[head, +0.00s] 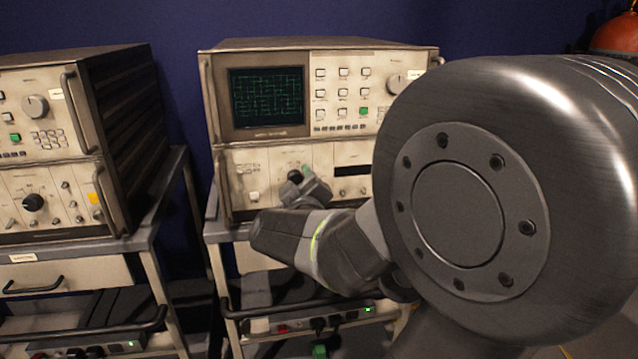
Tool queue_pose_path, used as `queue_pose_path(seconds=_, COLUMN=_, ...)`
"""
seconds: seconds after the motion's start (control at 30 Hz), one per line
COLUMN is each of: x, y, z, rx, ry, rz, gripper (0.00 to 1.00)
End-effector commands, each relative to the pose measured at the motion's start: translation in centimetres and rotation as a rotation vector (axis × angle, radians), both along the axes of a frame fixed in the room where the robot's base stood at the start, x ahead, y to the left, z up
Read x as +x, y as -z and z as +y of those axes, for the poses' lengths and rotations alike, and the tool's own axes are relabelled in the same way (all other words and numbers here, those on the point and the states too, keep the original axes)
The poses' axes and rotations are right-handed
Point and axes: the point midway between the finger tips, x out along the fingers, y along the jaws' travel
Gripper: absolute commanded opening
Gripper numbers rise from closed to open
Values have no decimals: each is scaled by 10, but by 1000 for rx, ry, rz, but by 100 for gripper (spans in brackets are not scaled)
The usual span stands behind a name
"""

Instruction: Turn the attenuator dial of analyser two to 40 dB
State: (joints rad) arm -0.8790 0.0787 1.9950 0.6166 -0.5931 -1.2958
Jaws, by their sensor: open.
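An analyser (330,62) with a green-trace screen stands on the middle cart. I cannot read a label that shows whether it is analyser two. A small dark dial (294,176) is on its lower front panel, below the screen. My gripper (300,184) is open at this panel, right by the dial and overlapping its lower right side. I cannot tell whether the fingers touch the dial or stand around it. The dial's scale and pointer are too small or too hidden to read. My arm hides the right part of the analyser.
Another analyser (32,150) stands on the left cart, with a black knob (33,202) on its lower panel. Metal handles stick out from both units. A cart rail (290,308) and a shelf with cables lie below my gripper. A gap separates the carts.

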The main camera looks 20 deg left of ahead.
Motion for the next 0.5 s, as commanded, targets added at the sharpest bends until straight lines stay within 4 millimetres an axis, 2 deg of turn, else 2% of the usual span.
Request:
queue_pose_path(seconds=0.1, x=0, y=0, z=0, rx=0, ry=0, rz=0, gripper=52)
queue_pose_path(seconds=0.13, x=0, y=0, z=0, rx=0, ry=0, rz=0, gripper=48)
queue_pose_path(seconds=0.33, x=0, y=0, z=0, rx=0, ry=0, rz=0, gripper=9)
queue_pose_path(seconds=0.5, x=0, y=0, z=0, rx=3, ry=0, rz=2, gripper=7)
